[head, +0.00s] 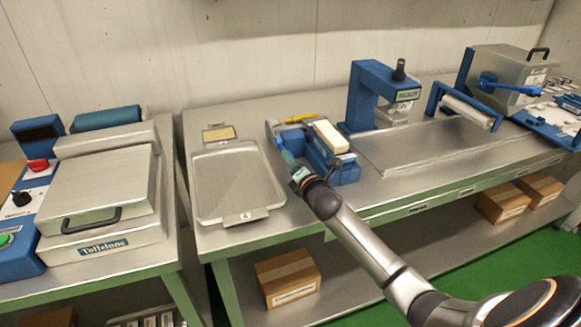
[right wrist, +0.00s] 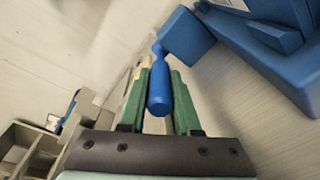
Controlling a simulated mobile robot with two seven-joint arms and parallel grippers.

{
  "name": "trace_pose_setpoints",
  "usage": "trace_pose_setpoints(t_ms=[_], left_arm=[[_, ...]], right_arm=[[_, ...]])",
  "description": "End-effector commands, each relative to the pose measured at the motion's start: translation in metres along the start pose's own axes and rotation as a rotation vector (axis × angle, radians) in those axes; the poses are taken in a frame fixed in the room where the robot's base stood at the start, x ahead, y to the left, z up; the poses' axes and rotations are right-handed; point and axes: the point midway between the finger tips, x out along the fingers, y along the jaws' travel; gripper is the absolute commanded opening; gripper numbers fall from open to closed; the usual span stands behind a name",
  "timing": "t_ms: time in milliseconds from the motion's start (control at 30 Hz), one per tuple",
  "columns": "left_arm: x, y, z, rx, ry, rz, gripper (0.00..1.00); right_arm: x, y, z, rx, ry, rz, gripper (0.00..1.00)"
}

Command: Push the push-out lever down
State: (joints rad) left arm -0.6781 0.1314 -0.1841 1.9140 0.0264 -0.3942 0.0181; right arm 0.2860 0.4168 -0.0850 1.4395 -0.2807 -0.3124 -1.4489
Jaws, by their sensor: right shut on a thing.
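The push-out lever has a rounded blue handle (right wrist: 159,92) in the right wrist view. The handle lies between the two green fingers of my right gripper (right wrist: 158,100), which is shut on it. In the head view my right gripper (head: 288,160) is at the left side of a low blue device (head: 345,172). There the gripper hides most of the lever handle. A cream block (head: 330,136) lies on top of the device. My left gripper is in neither view.
A metal tray (head: 235,180) lies on the bench just left of my gripper. A blue press (head: 368,95) stands behind the device. A flat metal plate (head: 425,145) and a roller (head: 467,110) are to the right. A closed heated machine (head: 100,190) stands on the left table.

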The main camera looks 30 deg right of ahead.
Motion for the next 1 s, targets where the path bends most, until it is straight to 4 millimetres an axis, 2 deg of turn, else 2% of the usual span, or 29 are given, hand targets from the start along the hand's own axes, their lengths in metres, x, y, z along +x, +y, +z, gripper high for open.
trace_pose_setpoints(t_ms=[33,367,400,633,667,1000], left_arm=[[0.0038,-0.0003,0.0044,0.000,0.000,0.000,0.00],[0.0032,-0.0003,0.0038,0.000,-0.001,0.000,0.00],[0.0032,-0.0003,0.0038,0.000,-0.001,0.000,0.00],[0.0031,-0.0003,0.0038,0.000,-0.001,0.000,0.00],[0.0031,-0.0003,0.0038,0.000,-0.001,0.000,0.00],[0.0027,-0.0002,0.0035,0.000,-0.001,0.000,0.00]], right_arm=[[0.0000,-0.0027,-0.0032,0.001,-0.002,0.008,0.00],[-0.0006,-0.0015,-0.0026,-0.003,-0.004,0.013,0.00],[-0.0007,-0.0016,-0.0027,-0.003,-0.004,0.013,0.33],[-0.0005,-0.0016,-0.0019,-0.002,-0.005,0.012,0.58],[-0.0005,-0.0015,-0.0017,-0.002,-0.006,0.012,0.61],[-0.0043,-0.0019,-0.0011,-0.002,-0.006,0.011,0.61]])
